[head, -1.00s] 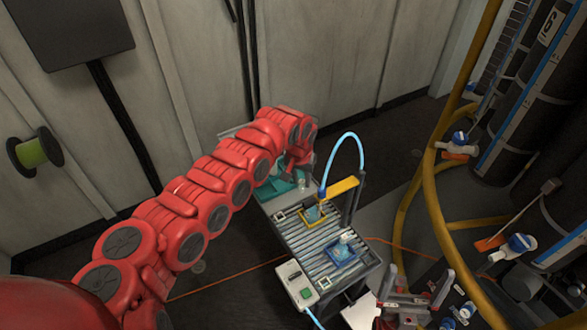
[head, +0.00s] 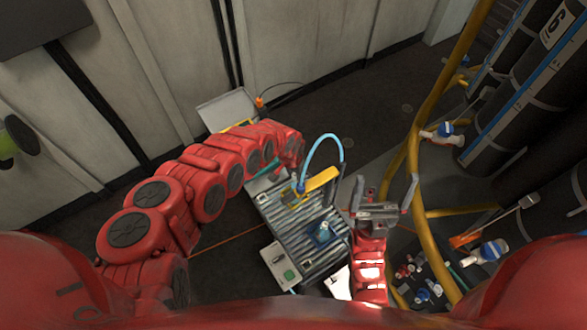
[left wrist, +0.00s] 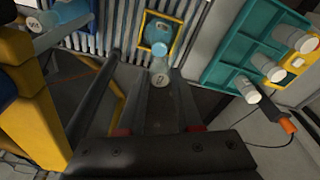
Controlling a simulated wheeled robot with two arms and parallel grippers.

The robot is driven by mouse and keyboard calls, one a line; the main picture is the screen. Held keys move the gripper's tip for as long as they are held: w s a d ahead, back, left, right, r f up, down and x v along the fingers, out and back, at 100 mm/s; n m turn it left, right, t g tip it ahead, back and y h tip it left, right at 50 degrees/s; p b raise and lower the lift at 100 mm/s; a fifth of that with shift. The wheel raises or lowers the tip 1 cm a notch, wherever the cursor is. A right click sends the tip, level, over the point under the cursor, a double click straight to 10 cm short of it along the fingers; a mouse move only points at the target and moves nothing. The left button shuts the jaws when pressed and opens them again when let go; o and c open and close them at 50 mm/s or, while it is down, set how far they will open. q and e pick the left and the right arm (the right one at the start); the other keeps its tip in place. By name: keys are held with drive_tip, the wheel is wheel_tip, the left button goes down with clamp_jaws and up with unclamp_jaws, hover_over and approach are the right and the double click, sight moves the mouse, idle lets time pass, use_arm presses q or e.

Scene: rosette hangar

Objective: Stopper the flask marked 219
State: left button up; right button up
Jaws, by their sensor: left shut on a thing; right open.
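My left gripper (left wrist: 160,88) is shut on a small pale cylinder (left wrist: 160,73), apparently a stopper, in the left wrist view. Just beyond it a blue flask (left wrist: 158,32) sits in a yellow frame; I cannot tell whether the cylinder touches it. Another pale blue flask (left wrist: 36,22) with a dark mark on its end lies at the upper left; I cannot read 219 on it. In the head view a flask (head: 322,233) stands in a blue frame on the roller bench, and my arm mostly hides the left gripper. My right gripper (head: 382,208) is open and empty beside the bench.
The roller bench (head: 310,262) carries a yellow filling arm (head: 322,180) with a blue hose. A teal tray (left wrist: 228,58) with several white-topped cylinders lies beside the rails. A control box (head: 281,265) is at the bench's left. Yellow pipes (head: 415,150) stand at right.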

sight(294, 180)
use_arm(q)
wheel_tip(294, 180, down, 2)
drive_tip(key=shift+w+f+b, duration=0.15)
drive_tip(key=shift+b, duration=0.5)
drive_tip(key=shift+f, duration=0.25)
drive_tip(key=shift+r, duration=0.25)
drive_tip(key=shift+f, duration=0.1)
drive_tip(key=shift+f+b, duration=0.25)
drive_tip(key=shift+b, duration=0.05)
drive_tip(key=shift+f, duration=0.1)
drive_tip(key=shift+f+b, duration=0.9)
drive_tip(key=shift+f, duration=0.05)
drive_tip(key=shift+f+b, duration=0.45)
drive_tip(key=shift+f, duration=0.05)
